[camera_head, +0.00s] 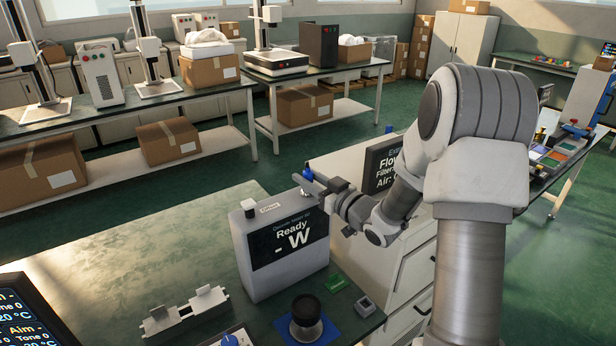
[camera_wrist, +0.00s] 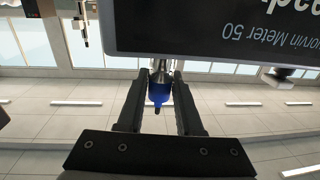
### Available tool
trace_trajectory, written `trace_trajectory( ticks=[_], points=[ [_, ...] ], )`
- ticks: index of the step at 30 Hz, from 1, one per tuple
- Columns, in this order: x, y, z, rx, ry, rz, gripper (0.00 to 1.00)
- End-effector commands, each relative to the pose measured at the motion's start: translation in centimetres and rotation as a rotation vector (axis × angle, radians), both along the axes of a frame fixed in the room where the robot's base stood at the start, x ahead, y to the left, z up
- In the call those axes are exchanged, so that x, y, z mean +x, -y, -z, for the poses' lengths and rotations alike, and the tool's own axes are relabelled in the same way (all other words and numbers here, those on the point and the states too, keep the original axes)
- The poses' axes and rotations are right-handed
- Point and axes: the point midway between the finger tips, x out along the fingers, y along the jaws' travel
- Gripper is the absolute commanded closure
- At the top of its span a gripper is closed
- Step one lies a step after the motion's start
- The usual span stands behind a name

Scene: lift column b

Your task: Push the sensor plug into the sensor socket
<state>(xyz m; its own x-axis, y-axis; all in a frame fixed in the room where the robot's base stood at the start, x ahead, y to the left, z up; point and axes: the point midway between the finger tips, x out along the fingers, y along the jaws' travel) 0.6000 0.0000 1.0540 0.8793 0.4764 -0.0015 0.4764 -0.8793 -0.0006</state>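The meter (camera_head: 262,270) is a grey box with a dark "Ready - W" display, upright on the green bench. It also shows upside down at the top of the wrist view (camera_wrist: 220,28). My gripper (camera_head: 304,186) is at the right end of the meter's top. In the wrist view, my gripper's fingers (camera_wrist: 162,78) close around the blue sensor plug (camera_wrist: 159,92), at its silver part. The plug's blue end also shows above the fingers in the head view (camera_head: 308,174). I cannot make out the sensor socket; whether the plug touches it is hidden.
A white knob (camera_head: 249,206) stands on the meter's top left. A second dark display (camera_head: 382,163) stands behind my arm.

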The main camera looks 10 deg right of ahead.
Motion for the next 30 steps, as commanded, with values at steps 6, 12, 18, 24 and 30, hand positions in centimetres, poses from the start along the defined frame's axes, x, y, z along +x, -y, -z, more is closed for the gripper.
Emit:
trace_trajectory(
  ticks=[6,12,18,24,30],
  points=[
    [0.0,0.0,0.0,0.000,0.000,0.000,0.34],
    [0.0,0.0,0.0,0.000,0.001,0.000,0.34],
    [-1.2,0.7,0.0,-0.001,0.000,0.001,0.34],
    [-4.9,2.8,0.0,0.000,0.000,0.004,0.34],
    [-9.3,5.2,0.0,0.000,-0.001,0.005,0.34]
  ],
)
